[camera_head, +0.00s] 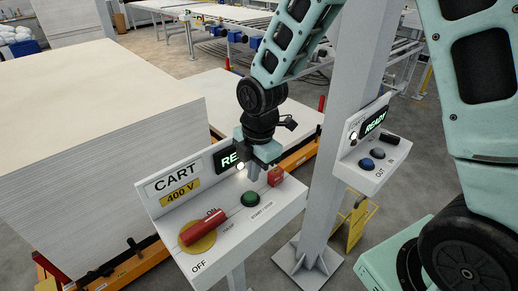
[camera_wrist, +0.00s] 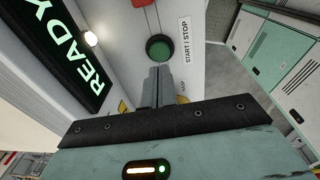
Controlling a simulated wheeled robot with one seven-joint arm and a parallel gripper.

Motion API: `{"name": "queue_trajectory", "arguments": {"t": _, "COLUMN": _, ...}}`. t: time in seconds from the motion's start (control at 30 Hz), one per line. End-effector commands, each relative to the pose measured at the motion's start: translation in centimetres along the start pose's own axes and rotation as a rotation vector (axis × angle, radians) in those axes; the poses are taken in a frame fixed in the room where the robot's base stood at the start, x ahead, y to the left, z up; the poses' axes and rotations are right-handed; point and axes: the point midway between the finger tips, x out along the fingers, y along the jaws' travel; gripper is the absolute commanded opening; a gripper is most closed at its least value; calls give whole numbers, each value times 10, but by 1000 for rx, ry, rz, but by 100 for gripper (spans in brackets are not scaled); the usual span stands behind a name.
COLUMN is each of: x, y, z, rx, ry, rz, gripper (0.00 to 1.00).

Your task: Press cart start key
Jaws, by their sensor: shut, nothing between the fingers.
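The cart control panel (camera_head: 262,229) is a white sloped box marked CART and 400 V. Its green START / STOP key (camera_head: 250,199) sits in the middle of the slope. My gripper (camera_head: 254,178) is shut and empty, just behind the green key in the head view. In the wrist view the shut fingertips (camera_wrist: 159,70) point at the green key (camera_wrist: 159,48), with their tips close to its edge. I cannot tell whether they touch it.
A red rotary handle (camera_head: 203,232) on a yellow disc lies left of the green key. A red block (camera_head: 275,176) is right of it. A second panel (camera_head: 372,165) with blue and grey keys hangs on a post (camera_head: 352,95). A tall board stack (camera_head: 100,115) stands behind left.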

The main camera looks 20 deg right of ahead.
Motion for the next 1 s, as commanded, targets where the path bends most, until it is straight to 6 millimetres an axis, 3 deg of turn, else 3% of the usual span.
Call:
{"name": "queue_trajectory", "arguments": {"t": 0.2, "x": -40, "y": 1, "z": 1, "rx": 2, "ry": -2, "rz": 7, "gripper": 0}}
{"name": "queue_trajectory", "arguments": {"t": 0.4, "x": -60, "y": 1, "z": 1, "rx": 0, "ry": -2, "rz": 4, "gripper": 0}}
{"name": "queue_trajectory", "arguments": {"t": 1.0, "x": -63, "y": 1, "z": 1, "rx": 0, "ry": -1, "rz": 3, "gripper": 0}}
